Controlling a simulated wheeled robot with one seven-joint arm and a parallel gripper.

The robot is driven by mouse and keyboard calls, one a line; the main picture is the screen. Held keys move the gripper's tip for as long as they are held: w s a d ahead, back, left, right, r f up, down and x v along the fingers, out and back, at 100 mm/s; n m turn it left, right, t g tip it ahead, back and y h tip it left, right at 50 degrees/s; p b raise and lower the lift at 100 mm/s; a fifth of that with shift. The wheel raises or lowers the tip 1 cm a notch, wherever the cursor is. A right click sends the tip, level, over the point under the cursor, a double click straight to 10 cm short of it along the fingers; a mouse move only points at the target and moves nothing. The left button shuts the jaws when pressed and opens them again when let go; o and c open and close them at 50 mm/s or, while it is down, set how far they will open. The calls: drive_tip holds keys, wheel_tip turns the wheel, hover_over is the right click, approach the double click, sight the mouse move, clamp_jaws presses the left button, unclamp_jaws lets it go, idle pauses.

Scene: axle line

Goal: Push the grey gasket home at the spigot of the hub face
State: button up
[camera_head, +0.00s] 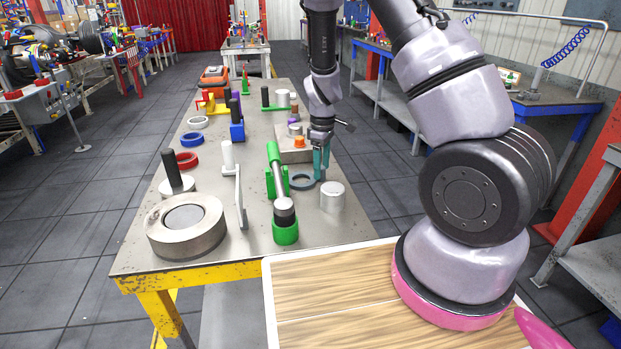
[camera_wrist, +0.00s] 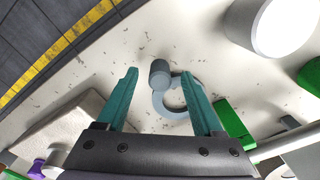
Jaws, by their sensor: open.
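The grey gasket (camera_head: 302,183) looks like a blue-grey ring lying on the workbench; it also shows in the wrist view (camera_wrist: 163,108). A short grey cylinder (camera_wrist: 159,74) stands at the ring's edge; I cannot tell whether it is part of the gasket. My gripper (camera_head: 321,177) points down at the ring's right side. Its teal fingers (camera_wrist: 159,75) are open, with the small cylinder between their tips in the wrist view, and no contact is clear. I cannot tell for sure which part is the hub face; a large thick steel ring (camera_head: 165,238) with a flat disc inside lies at the bench's near left.
A pale cylinder (camera_head: 332,197) stands close right of the gasket. A green fixture (camera_head: 278,181) with a rod is close left. A grey block (camera_head: 296,156) with small parts sits behind. A thin upright plate (camera_head: 239,203) and red ring (camera_head: 187,161) are further left.

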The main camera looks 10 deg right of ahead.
clamp_jaws()
